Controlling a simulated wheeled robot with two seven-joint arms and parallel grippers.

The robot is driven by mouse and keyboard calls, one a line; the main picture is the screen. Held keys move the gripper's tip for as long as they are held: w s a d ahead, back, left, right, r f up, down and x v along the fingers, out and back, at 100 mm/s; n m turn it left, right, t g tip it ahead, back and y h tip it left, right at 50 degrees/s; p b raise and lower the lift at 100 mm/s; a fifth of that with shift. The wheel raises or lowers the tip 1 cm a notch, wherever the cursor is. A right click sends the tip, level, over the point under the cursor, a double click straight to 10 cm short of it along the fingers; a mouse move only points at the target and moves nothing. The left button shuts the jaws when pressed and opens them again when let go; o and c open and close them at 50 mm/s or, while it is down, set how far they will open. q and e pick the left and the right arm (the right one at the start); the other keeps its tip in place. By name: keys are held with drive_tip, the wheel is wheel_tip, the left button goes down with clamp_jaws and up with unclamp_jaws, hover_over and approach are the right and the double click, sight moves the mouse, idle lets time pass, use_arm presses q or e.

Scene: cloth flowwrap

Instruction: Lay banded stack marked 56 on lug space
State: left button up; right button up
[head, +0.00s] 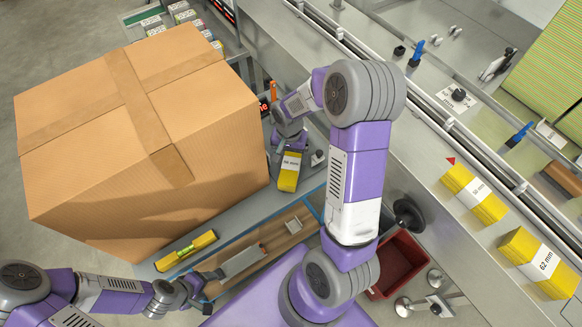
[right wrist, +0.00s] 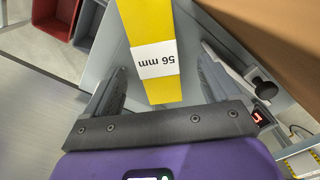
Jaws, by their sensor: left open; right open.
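The yellow banded stack (head: 289,172) with a white band lies on the grey shelf beside the large carton in the head view. Its band reads 56 mm in the right wrist view (right wrist: 155,60). My right gripper (head: 289,145) is open at the stack's far end. In the right wrist view the stack lies between its two spread fingers (right wrist: 155,85), with visible gaps at both sides. My left gripper (head: 208,283) is open and empty at the lower left. A red triangle (head: 450,160) marks the conveyor edge at right; I cannot tell which lug space is meant.
A large carton (head: 90,120) stands left of the stack. Other yellow stacks (head: 475,196), one banded 62 mm (head: 540,262), lie at the right. A red bin (head: 400,265) sits below the conveyor. A yellow level (head: 186,250) lies on the shelf near the carton.

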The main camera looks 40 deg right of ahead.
sight(291, 163)
drive_tip(key=f, duration=0.2)
drive_tip(key=f+b, duration=0.1)
drive_tip(key=f, duration=0.1)
drive_tip(key=shift+s+d+f, duration=0.1)
drive_tip(key=shift+d, duration=0.1)
drive_tip(key=c, duration=1.2)
